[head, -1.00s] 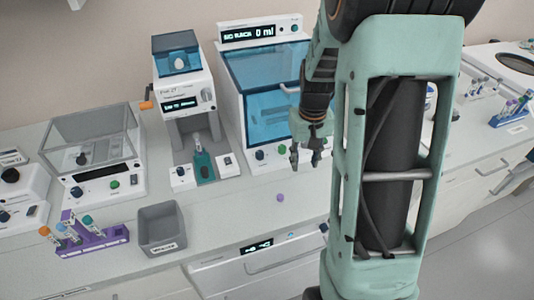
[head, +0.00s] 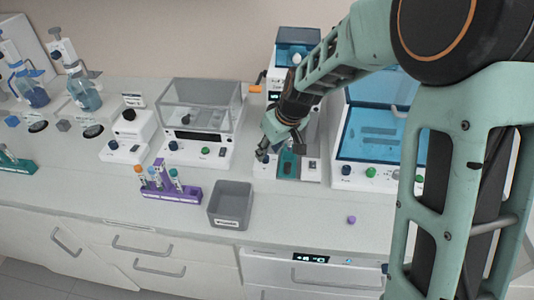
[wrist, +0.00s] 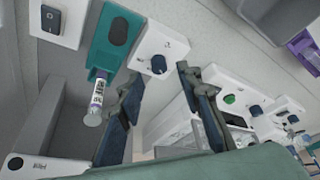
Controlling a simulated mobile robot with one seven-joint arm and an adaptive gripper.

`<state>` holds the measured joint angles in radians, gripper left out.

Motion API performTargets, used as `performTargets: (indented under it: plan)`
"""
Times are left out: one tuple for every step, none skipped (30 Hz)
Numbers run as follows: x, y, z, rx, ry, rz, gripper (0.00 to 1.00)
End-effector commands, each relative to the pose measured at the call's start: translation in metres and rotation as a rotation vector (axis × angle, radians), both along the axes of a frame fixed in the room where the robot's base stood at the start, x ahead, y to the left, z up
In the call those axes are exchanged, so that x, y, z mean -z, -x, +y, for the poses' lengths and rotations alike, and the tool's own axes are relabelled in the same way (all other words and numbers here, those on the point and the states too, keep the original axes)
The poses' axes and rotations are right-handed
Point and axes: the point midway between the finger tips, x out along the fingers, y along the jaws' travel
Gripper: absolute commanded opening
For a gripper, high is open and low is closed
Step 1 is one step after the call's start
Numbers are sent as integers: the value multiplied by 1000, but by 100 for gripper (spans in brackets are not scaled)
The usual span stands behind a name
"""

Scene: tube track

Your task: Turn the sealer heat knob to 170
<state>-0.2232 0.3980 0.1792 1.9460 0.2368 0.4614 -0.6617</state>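A white bench machine with a teal tube slot (head: 288,165) stands right of centre in the head view; I take it for the sealer. In the wrist view its teal slot (wrist: 115,38) holds a capped tube (wrist: 96,105). A small dark round knob (wrist: 158,64) sits on the white block beside the slot. My gripper (wrist: 160,78) is open and empty, with the knob showing between and beyond its fingertips; I cannot tell whether they touch the block. In the head view my gripper (head: 264,153) is low over the machine's left block and hides the knob. The knob's setting is unreadable.
A rocker switch (wrist: 48,20) is on the block across the slot. A clear-lidded machine (head: 198,130) stands to the left and a blue-windowed cabinet (head: 372,135) to the right. A grey bin (head: 230,204), a purple tube rack (head: 170,190) and a purple cap (head: 351,220) lie in front.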

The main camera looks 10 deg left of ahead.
Motion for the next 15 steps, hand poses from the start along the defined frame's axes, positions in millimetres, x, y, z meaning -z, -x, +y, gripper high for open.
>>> performTargets:
  plan:
    - [8, -1, 2, -1, 1, 5, 33]
    - [11, -2, 4, -1, 1, 3, 33]
    - [16, -4, 5, 0, 2, 3, 33]
    - [19, -4, 6, -1, 1, 3, 33]
    - [21, -5, 6, 0, 2, 3, 33]
    - [24, -6, 7, 0, 1, 2, 33]
    - [26, -7, 8, 0, 1, 1, 33]
    - [28, -8, 8, 0, 1, 1, 33]
    - [29, -8, 8, 1, 0, 1, 33]
    - [30, -8, 9, 1, 1, 0, 33]
    - [31, -9, 9, 1, 1, 0, 33]
    - [31, -9, 9, 1, 0, 0, 33]
    - [32, -9, 9, 1, 0, 0, 33]
    - [32, -9, 9, 1, 0, 0, 33]
    - [32, -9, 9, 1, 0, 0, 33]
